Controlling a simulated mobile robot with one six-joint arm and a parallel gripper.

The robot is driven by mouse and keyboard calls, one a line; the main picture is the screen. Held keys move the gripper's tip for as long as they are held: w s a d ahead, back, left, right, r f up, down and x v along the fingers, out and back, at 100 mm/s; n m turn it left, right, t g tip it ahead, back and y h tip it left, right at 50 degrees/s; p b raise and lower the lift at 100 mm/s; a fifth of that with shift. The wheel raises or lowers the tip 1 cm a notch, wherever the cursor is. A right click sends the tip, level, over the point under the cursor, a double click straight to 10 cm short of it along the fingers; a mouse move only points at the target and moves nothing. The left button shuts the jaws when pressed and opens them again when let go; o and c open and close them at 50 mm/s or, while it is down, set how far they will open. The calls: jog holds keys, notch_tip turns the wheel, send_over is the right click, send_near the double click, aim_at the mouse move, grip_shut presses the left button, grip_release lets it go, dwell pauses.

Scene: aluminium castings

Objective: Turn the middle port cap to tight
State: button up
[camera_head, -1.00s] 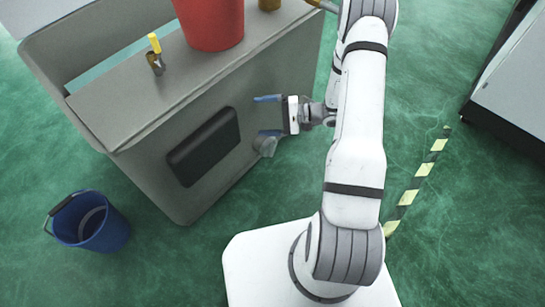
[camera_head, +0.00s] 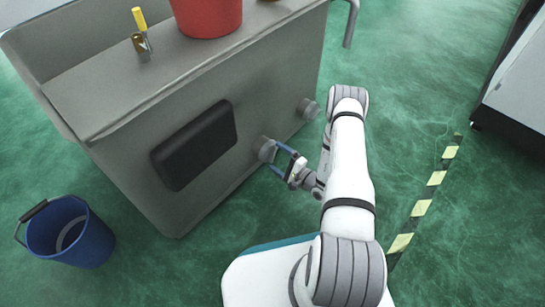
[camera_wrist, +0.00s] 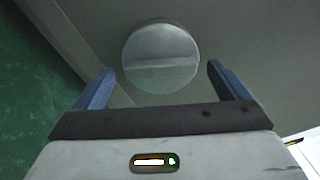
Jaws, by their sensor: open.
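A round grey cap (camera_head: 267,148) sits on the front face of the grey cabinet (camera_head: 125,165), right of a black panel. A second grey cap (camera_head: 308,108) is farther right on the same face. I cannot tell which is the middle one, and no third cap shows. In the wrist view the nearer cap (camera_wrist: 160,50) faces me, its raised grip bar lying nearly level across the picture. My gripper (camera_head: 275,155) is open in front of this cap. In the wrist view its blue fingers (camera_wrist: 160,68) stand left and right of the cap, with gaps showing on both sides.
The black panel (camera_head: 195,145) juts from the cabinet left of the cap. A red bucket (camera_head: 207,14) and a yellow-handled tool (camera_head: 141,30) stand on top. A grey bent pipe (camera_head: 351,22) sticks out at the right end. A blue bucket (camera_head: 68,232) stands on the green floor.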

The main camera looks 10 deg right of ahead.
aim_at(274, 156)
jog(key=shift+b+x, duration=0.4)
jog(key=shift+x, duration=1.15)
jog(key=shift+c, duration=0.3)
jog(key=c, duration=0.6)
jog(key=shift+c, duration=0.2)
jog(key=shift+m, duration=0.4)
jog(key=m, duration=0.6)
jog(key=shift+m+p, duration=0.3)
jog(key=shift+p, duration=0.1)
jog(key=m, duration=0.6)
jog(key=shift+s+f, duration=0.1)
jog(key=shift+m, duration=0.3)
